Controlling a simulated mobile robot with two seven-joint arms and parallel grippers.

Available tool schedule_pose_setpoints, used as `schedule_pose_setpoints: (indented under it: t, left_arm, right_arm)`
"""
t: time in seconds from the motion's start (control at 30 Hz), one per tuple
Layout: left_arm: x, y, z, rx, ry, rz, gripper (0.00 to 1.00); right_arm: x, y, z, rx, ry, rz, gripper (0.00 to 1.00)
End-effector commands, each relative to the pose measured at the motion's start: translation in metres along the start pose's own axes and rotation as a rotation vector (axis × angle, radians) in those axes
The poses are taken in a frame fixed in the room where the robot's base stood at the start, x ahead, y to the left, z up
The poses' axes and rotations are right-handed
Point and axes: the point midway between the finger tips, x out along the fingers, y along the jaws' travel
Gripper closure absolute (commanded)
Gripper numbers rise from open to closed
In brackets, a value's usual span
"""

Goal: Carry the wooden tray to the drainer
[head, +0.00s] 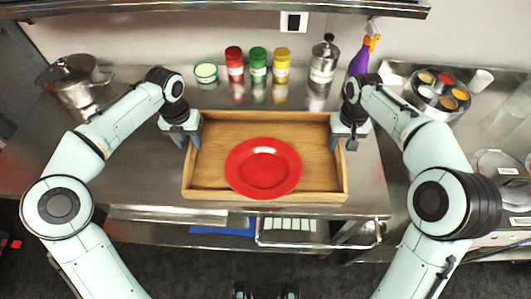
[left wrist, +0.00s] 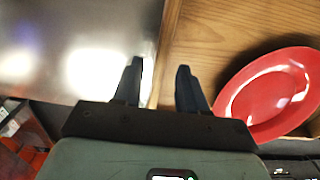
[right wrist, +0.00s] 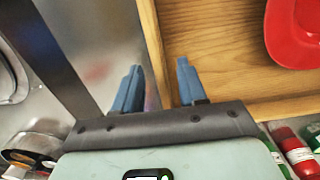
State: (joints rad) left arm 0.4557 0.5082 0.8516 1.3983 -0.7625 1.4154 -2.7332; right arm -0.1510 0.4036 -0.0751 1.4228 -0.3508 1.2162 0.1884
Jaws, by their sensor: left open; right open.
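The wooden tray (head: 215,135) lies on the steel counter with a red plate (head: 263,168) inside it, toward its front. My left gripper (head: 187,143) is at the tray's left side wall. In the left wrist view its open fingers (left wrist: 160,85) stand on either side of that wall (left wrist: 166,50). My right gripper (head: 345,143) is at the tray's right side wall. In the right wrist view its open fingers (right wrist: 158,88) straddle that wall (right wrist: 153,45). I cannot tell whether any finger touches the wood. No drainer can be made out for certain.
A steel pot (head: 75,80) is at left; a spice tin (head: 440,90) at right.

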Motion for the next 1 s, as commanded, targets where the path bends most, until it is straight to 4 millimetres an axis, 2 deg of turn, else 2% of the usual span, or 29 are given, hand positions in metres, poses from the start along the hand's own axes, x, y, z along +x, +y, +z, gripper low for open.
schedule_pose_setpoints:
  t: [0.1, 0.23, 0.6, 0.63, 0.73, 0.77, 1.0]
  left_arm:
    - [0.017, 0.0, 0.0, 0.0, 0.001, 0.0, 0.58]
    - [0.028, 0.0, 0.0, 0.0, 0.001, 0.0, 0.58]
    - [0.032, 0.0, 0.0, 0.0, -0.001, 0.0, 0.58]
    - [0.032, 0.0, 0.0, 0.0, -0.001, 0.0, 0.62]
    - [0.032, 0.0, 0.0, 0.0, -0.001, 0.0, 0.94]
    - [0.032, 0.0, 0.0, 0.0, -0.001, 0.0, 1.0]
    - [0.032, 0.0, 0.0, 0.0, -0.001, 0.0, 1.0]
  right_arm:
    - [0.017, 0.0, 0.0, 0.0, -0.003, 0.001, 0.58]
    - [0.028, 0.0, 0.0, 0.0, -0.002, 0.0, 0.58]
    - [0.032, 0.0, 0.0, 0.0, 0.0, 0.0, 0.58]
    - [0.032, 0.0, 0.0, 0.0, 0.0, 0.0, 0.62]
    - [0.032, 0.0, 0.0, 0.0, 0.0, 0.0, 0.94]
    - [0.032, 0.0, 0.0, 0.0, 0.0, 0.0, 1.0]
    - [0.032, 0.0, 0.0, -0.001, 0.0, 0.0, 1.0]
